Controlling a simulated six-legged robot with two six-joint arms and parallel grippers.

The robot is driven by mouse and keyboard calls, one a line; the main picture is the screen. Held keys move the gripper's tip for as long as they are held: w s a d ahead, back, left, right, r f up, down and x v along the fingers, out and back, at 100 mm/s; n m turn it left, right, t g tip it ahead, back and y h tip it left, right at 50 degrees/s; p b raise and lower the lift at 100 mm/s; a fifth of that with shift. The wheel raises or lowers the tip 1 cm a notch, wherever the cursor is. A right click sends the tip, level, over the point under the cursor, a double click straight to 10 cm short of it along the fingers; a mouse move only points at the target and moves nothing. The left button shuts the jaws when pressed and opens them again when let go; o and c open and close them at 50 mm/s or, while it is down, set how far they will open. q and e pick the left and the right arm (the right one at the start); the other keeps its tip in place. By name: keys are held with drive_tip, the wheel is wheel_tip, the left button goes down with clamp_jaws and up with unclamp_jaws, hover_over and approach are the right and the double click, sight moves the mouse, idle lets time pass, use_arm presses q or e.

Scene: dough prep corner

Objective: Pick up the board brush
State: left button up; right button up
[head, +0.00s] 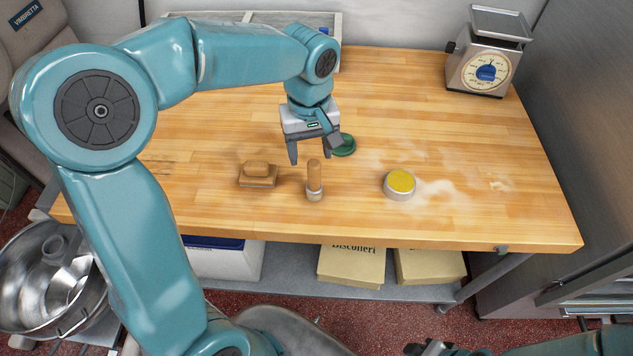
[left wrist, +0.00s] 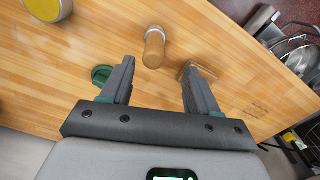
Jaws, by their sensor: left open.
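A wooden block with a rounded raised grip (head: 258,175), which looks like the board brush, lies on the wooden table left of centre. In the left wrist view this board brush (left wrist: 203,71) is partly hidden behind the right-hand finger. An upright tool with a round wooden handle (head: 314,180) stands just right of it and shows between the fingers (left wrist: 154,48). My left gripper (head: 311,153) is open and empty, pointing down above the table behind these two. My right gripper (head: 430,348) shows only as a dark bit at the bottom edge; its jaws are unclear.
A round tin with a yellow top (head: 400,184) stands right of the upright tool. A green round item (head: 344,146) lies partly hidden behind my left gripper. A scale (head: 487,65) stands at the back right. Flour dusts the table's right side, which is otherwise clear.

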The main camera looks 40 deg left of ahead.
sight(315, 176)
use_arm(q)
drive_tip(key=f, duration=0.4)
drive_tip(key=shift+w+a, duration=0.2)
drive_tip(key=shift+w, duration=0.1)
drive_tip(key=f, duration=0.1)
drive_tip(key=f+p, duration=0.1)
drive_tip(key=f, duration=0.3)
drive_tip(key=shift+d, duration=0.4)
drive_tip(key=shift+w+f, duration=0.2)
drive_tip(key=shift+s+d+r, duration=0.1)
drive_tip(key=shift+s+r, duration=0.1)
drive_tip(key=shift+s, duration=0.15)
drive_tip(key=c, duration=1)
drive_tip(key=shift+w, duration=0.2)
drive_tip(key=shift+c, duration=0.2)
